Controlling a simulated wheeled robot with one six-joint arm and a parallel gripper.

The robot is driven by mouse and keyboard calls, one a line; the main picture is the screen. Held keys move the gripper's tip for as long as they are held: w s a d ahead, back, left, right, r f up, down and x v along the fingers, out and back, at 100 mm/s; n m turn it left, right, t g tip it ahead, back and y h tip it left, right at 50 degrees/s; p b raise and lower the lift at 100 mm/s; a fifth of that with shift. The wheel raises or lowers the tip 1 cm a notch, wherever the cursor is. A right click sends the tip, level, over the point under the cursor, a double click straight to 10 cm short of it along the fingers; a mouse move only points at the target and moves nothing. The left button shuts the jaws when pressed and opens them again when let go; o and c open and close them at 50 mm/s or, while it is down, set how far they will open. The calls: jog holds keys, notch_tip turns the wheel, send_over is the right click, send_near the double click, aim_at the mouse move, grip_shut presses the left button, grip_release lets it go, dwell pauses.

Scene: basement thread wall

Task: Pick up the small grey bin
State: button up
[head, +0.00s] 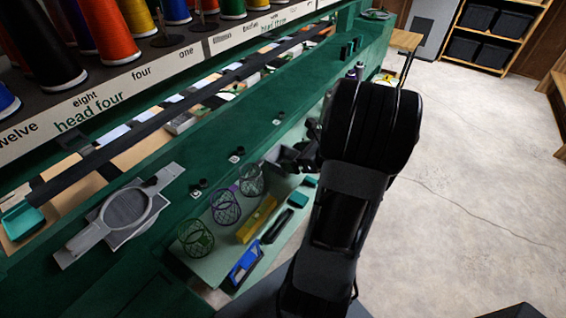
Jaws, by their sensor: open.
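A small grey bin (274,153) appears at the far end of the pale green shelf (215,268), beside the green machine wall. It is partly hidden by my gripper (288,160). My gripper is dark and open, at the end of my black arm, which reaches forward through the middle of the head view. Its fingers are at or just over the bin, and I cannot tell whether they touch it.
The shelf also holds wire mesh cups (196,237), a yellow item (257,219), a blue-and-white item (245,261), a dark item (277,226) and small teal blocks (298,198). Thread cones (109,32) stand above. Concrete floor (470,190) is open to the right.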

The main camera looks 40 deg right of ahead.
aim_at(274, 154)
jog(key=shift+p+x, duration=0.35)
jog(key=shift+x, duration=2.55)
jog(key=shift+s, duration=0.1)
jog(key=c, duration=0.6)
jog(key=shift+r, duration=0.15)
jog(key=shift+r, duration=0.45)
jog(key=r, duration=0.2)
jog(key=shift+s+r, duration=0.3)
jog(key=shift+r, duration=0.1)
jog(key=s+r, duration=0.3)
jog(key=s, duration=0.1)
jog(key=s+r, duration=0.3)
jog(key=s, duration=0.2)
jog(key=s+d+r, duration=0.1)
jog(key=s+r, duration=0.2)
jog(key=s, duration=0.1)
jog(key=shift+s, duration=0.2)
